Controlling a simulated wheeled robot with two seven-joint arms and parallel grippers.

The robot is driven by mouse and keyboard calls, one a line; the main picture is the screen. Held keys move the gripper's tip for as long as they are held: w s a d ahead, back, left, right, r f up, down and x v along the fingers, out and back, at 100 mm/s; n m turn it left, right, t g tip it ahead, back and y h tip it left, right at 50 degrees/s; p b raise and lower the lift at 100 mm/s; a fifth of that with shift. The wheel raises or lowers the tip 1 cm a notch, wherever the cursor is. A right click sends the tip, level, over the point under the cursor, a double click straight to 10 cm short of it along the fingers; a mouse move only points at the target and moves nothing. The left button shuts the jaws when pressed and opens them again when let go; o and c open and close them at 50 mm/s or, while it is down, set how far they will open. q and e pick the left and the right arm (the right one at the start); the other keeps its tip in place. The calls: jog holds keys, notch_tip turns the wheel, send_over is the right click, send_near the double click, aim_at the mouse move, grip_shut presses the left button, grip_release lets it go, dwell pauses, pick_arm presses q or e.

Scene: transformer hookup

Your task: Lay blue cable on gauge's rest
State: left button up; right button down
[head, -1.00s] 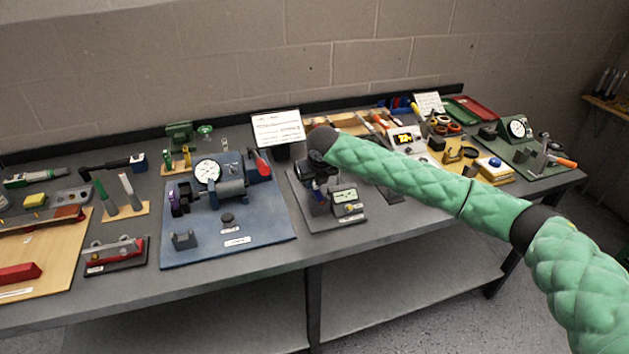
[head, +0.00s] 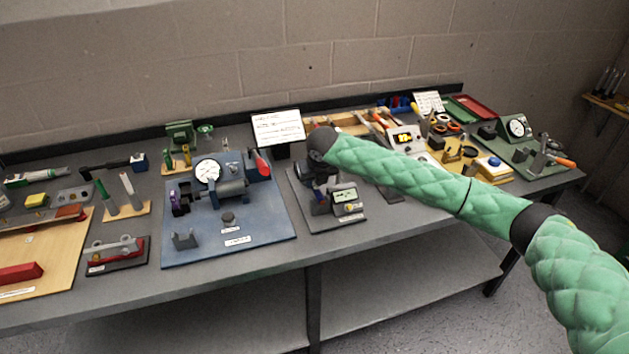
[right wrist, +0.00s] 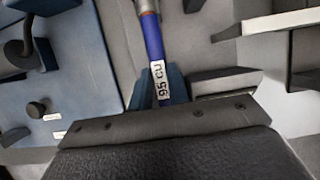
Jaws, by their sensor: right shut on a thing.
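My right gripper (right wrist: 160,88) is shut on the blue cable (right wrist: 154,40). The cable carries a white label reading "95 CU" and has a copper-coloured far end at the top of the right wrist view. In the head view my right gripper (head: 320,188) hangs over a grey board in the bench's middle, partly hidden by its own wrist. My left gripper is not in view.
A blue board (head: 265,228) with a dial and motor-like parts lies left of the gripper. A white sign (head: 278,127) stands behind. A yellow board and a green board (head: 545,170) with more fixtures lie to the right. The bench's front strip is mostly clear.

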jog(key=shift+f, duration=0.25)
dwell(0.5)
jog(key=c, duration=1.3)
grip_release()
jog(key=shift+o, duration=0.2)
jog(key=shift+r, duration=0.1)
jog(key=shift+r+p, duration=2.9)
jog(key=shift+r, duration=0.55)
